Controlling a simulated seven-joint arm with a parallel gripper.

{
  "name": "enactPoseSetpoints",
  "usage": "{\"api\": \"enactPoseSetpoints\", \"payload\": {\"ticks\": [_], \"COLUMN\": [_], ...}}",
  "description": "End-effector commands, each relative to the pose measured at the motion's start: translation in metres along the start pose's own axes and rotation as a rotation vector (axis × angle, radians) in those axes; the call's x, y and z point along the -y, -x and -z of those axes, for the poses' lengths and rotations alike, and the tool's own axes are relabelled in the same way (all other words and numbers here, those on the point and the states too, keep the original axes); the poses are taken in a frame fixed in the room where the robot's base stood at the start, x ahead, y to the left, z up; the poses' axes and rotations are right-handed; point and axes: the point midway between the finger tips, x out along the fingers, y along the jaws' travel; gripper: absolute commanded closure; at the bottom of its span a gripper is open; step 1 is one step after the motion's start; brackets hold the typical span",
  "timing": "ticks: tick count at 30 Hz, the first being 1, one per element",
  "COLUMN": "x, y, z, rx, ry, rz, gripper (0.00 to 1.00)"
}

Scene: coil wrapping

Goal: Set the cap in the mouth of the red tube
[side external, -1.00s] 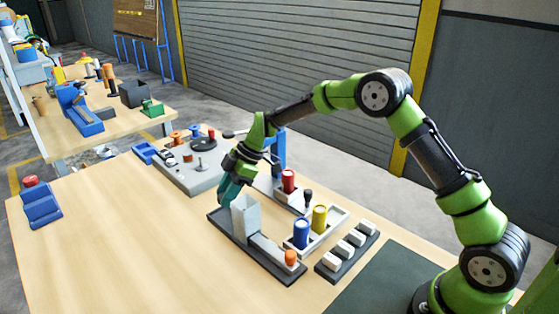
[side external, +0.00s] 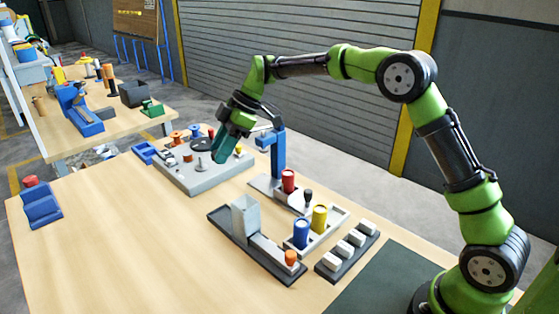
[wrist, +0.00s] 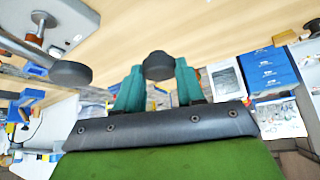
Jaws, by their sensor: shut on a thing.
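My gripper (side external: 220,158) is over the front right of the grey board, pointing down. In the wrist view, the teal fingers (wrist: 158,82) are shut on a dark round cap (wrist: 158,66), which sticks out at their tips. The cap cannot be made out in the side view. The red tube (side external: 288,181) stands upright to the right of my gripper and nearer the camera, at the grey stand with the blue post. The cap is well apart from it.
The blue post (side external: 279,153) rises behind the red tube. A yellow tube (side external: 320,218) and a blue tube (side external: 301,234) stand in a pale tray. A pale upright block (side external: 245,216) stands on a dark base. The grey board (side external: 180,176) carries spools.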

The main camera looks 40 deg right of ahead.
Motion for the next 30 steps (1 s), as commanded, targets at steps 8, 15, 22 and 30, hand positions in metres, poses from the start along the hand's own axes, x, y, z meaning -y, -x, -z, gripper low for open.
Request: {"api": "enactPoseSetpoints", "payload": {"ticks": [8, 15, 22, 30], "x": [-0.003, -0.019, -0.028, -0.026], "y": [0.002, 0.027, 0.061, 0.081], "z": [-0.006, -0.064, -0.135, -0.174], "rx": [0.003, 0.020, 0.017, -0.001], "ry": [0.003, 0.049, 0.117, 0.163], "rz": [0.002, 0.032, 0.078, 0.106], "gripper": [0.90, 0.90, 0.90, 0.90]}}
